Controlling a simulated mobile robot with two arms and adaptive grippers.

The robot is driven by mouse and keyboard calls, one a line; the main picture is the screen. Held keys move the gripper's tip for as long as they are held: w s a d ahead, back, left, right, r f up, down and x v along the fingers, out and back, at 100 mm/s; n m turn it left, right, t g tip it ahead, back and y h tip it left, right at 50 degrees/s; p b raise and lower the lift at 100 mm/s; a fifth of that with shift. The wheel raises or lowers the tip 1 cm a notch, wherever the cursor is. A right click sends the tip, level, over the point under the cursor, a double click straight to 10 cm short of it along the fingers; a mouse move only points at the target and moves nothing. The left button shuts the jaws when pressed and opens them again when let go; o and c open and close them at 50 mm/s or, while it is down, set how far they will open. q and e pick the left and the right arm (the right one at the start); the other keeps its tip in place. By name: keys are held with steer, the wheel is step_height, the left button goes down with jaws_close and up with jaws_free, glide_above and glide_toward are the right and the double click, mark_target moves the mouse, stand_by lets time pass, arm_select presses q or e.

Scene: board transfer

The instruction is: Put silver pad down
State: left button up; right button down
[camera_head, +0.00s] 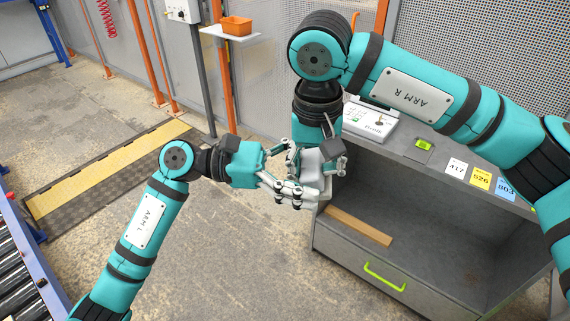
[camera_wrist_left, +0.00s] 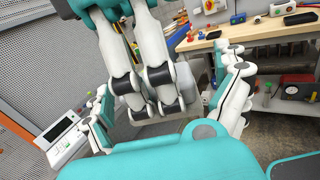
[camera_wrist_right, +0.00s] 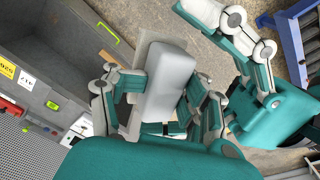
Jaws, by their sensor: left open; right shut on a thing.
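The silver pad (camera_wrist_right: 168,78) is a light grey rounded block. In the right wrist view it stands between the fingers of my right gripper (camera_wrist_right: 160,95), which is shut on it. In the head view the pad (camera_head: 312,165) is partly hidden by fingers, in the air left of the grey cabinet. My left gripper (camera_head: 290,185) is open, with its fingers close beside the pad and the right gripper. In the left wrist view the left gripper's fingers (camera_wrist_left: 168,105) are spread to either side of the right gripper's fingers. Whether the left fingers touch the pad cannot be told.
The grey cabinet (camera_head: 430,222) has an open shelf with a wooden strip (camera_head: 358,226) and a green-handled drawer. A white device (camera_head: 369,124) and number cards (camera_head: 480,180) lie on top. An orange bin (camera_head: 236,25) stands on a wall shelf. A workbench (camera_wrist_left: 262,30) shows in the left wrist view.

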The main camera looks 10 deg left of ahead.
arm_select(q)
steer(key=shift+d, duration=0.3)
steer(key=shift+s, duration=0.1)
steer(key=c, duration=1.2)
arm_select(e)
steer(key=shift+c, duration=2.4)
jaws_free()
